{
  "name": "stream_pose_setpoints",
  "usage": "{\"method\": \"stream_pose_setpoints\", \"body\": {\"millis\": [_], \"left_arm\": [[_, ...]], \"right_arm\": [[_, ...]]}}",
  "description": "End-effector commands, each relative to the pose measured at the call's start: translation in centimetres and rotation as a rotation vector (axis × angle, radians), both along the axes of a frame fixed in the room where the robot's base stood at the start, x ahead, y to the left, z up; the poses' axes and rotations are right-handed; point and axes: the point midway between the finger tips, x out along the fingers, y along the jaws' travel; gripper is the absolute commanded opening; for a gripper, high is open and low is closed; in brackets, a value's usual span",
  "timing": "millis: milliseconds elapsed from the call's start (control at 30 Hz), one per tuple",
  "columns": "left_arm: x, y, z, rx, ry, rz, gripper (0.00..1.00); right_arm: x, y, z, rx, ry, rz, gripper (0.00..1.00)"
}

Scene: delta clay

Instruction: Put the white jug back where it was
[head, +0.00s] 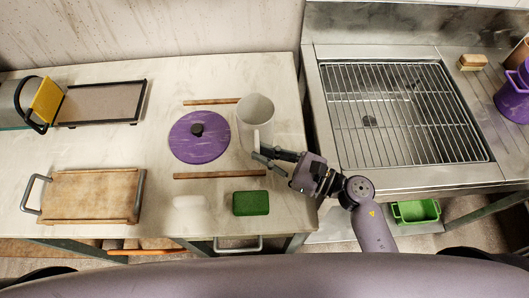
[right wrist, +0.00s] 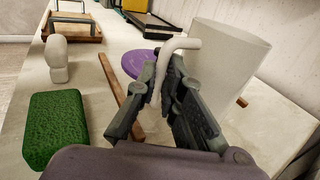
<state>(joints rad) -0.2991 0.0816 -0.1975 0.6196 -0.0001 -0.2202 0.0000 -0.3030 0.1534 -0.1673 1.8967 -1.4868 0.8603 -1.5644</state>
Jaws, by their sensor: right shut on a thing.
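The white jug (head: 256,108) is upright over the right part of the left counter, just right of a purple round lid (head: 187,144). I cannot tell whether its base touches the counter. My right gripper (head: 262,156) reaches in from the right and is shut on the jug's handle. In the right wrist view the jug (right wrist: 222,65) stands beyond the fingers (right wrist: 168,85), with its handle (right wrist: 181,44) between them. My left gripper is not in view.
Two wooden strips (head: 220,175) lie on the counter near the lid. A green sponge (head: 250,203) and a pale object (head: 189,211) are at the front. A wooden board with handles (head: 90,194) is at left. A sink with a wire rack (head: 400,115) is at right.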

Motion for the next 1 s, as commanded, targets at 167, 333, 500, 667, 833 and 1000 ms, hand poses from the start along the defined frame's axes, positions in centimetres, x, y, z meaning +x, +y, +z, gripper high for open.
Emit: {"method": "stream_pose_setpoints", "body": {"millis": [167,333,500,667,833,1000], "left_arm": [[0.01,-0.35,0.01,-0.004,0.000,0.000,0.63],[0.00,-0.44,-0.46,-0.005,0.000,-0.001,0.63],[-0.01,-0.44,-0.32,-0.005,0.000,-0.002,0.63],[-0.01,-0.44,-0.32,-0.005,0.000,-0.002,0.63],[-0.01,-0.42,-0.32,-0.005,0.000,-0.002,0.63],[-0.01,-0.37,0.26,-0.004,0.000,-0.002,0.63]], "right_arm": [[0.00,0.00,0.08,0.000,-0.001,0.000,0.00],[-0.01,0.01,-0.36,0.000,-0.001,0.000,0.09],[0.00,0.01,-0.23,0.000,0.000,0.000,0.21],[0.00,0.01,-0.22,0.000,0.000,0.000,0.29],[0.01,0.00,-0.22,0.000,0.000,0.000,0.29],[0.01,0.01,0.33,0.000,0.000,-0.001,0.29]]}}
